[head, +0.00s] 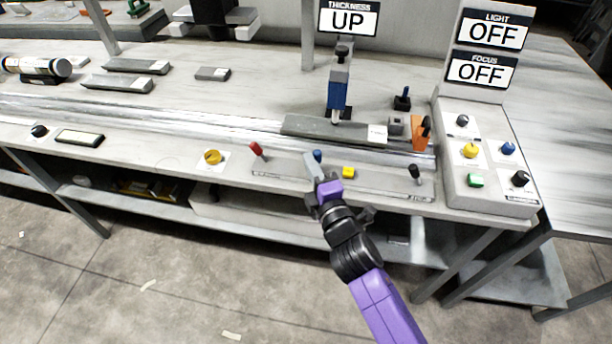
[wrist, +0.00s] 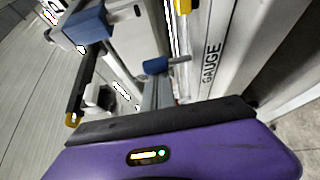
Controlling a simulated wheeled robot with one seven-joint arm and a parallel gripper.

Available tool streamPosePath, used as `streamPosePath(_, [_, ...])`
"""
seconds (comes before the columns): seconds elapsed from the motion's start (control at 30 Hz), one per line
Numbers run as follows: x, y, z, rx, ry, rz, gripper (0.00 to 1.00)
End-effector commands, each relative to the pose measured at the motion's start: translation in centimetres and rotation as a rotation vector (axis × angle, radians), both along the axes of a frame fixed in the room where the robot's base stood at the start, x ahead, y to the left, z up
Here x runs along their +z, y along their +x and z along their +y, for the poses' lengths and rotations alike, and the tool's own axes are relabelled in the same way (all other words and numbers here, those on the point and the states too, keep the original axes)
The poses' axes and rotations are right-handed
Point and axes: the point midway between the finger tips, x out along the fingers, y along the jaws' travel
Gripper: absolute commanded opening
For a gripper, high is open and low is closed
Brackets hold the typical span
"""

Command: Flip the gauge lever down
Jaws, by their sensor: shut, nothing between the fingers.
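The gauge lever (head: 317,155) has a blue knob and stands on the front strip of the bench. It also shows in the wrist view (wrist: 155,66), with its thin stem beside the printed GAUGE label (wrist: 210,64). My gripper (head: 311,159) is shut and empty, with its grey fingers right at the lever in the head view. In the wrist view the fingertips are just below the blue knob; I cannot tell whether they touch it. The THICKNESS sign (head: 348,18) reads UP. The blue gauge head (head: 338,90) stands above a grey tray on the rail.
On the same strip are a red lever (head: 257,150) to the left, a yellow button (head: 348,172) close right and a black lever (head: 415,172) farther right. A control box (head: 487,160) stands at the right end. LIGHT and FOCUS signs read OFF.

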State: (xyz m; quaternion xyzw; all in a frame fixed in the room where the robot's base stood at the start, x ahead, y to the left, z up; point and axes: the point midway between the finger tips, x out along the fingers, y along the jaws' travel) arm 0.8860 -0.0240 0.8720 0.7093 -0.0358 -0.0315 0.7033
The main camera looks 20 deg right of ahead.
Motion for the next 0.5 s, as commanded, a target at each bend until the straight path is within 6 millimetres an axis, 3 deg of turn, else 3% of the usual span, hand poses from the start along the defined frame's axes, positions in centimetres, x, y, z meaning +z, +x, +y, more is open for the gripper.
streamPosePath(0.03, [-0.9, -0.1, -0.2, -0.001, 0.024, -0.02, 0.0])
streamPosePath(0.5, [-0.8, -1.0, -1.4, 0.0, 0.256, -0.189, 0.0])
